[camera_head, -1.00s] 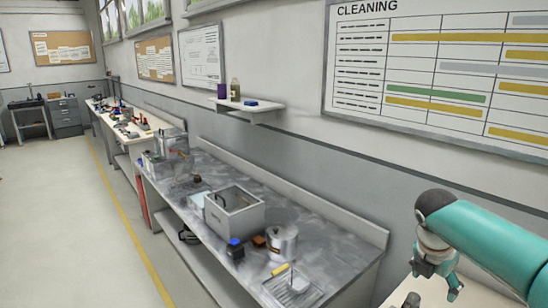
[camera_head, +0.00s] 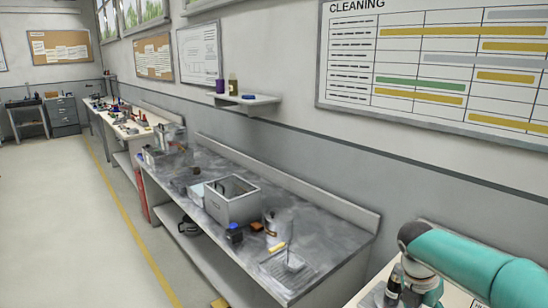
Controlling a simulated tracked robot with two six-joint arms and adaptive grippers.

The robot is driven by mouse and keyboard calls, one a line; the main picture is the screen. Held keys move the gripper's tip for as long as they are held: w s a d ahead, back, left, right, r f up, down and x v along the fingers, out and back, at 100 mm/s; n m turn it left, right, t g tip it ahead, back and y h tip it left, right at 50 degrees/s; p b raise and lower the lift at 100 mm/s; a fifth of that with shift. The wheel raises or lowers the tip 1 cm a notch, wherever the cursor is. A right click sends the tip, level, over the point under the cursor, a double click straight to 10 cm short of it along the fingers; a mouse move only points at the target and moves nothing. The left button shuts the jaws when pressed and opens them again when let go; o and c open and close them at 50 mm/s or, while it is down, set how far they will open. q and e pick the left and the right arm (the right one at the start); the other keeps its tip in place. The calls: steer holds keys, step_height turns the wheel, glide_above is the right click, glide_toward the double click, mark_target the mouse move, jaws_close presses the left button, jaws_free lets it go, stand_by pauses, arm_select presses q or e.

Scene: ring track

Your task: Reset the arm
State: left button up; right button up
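My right arm, teal with a dark grey joint, comes in from the lower right in the head view. Its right gripper (camera_head: 422,291) hangs below the wrist at the bottom edge, over a pale worktop (camera_head: 371,297). The fingertips are cut off or hidden, so I cannot tell whether it is open or shut. My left arm and gripper are not in view.
A long grey metal bench (camera_head: 318,228) runs along the wall, with an open grey bin (camera_head: 232,207), a dark blue-topped container (camera_head: 234,234) and a wire rack (camera_head: 287,268). A small wall shelf (camera_head: 245,102) holds bottles. The floor (camera_head: 65,230) at left is clear beyond a yellow line.

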steer(key=s+a+f+g+y+b, duration=0.1)
steer(key=s+a+f, duration=0.2)
steer(key=f, duration=0.6)
steer(key=s+a+f+g+y+b, duration=0.1)
steer(key=s+a+f+g+b, duration=0.2)
steer(key=f, duration=0.6)
steer(key=s+a+f+m+t+y, duration=0.2)
steer(key=s+a+f+m, duration=0.5)
steer(key=m, duration=0.6)
steer(key=s+a+f+m+t+y+b, duration=0.1)
steer(key=s+a+f+m+t+y, duration=0.1)
steer(key=s+a+f+m, duration=0.6)
step_height(320, 180, down, 4)
steer(key=s+m+y, duration=0.1)
steer(key=s+m, duration=0.1)
steer(key=m, duration=0.3)
steer(key=shift+s+a+r+m+y+b, duration=0.2)
steer(key=shift+s+m+y+b, duration=0.1)
steer(key=shift+s, duration=0.1)
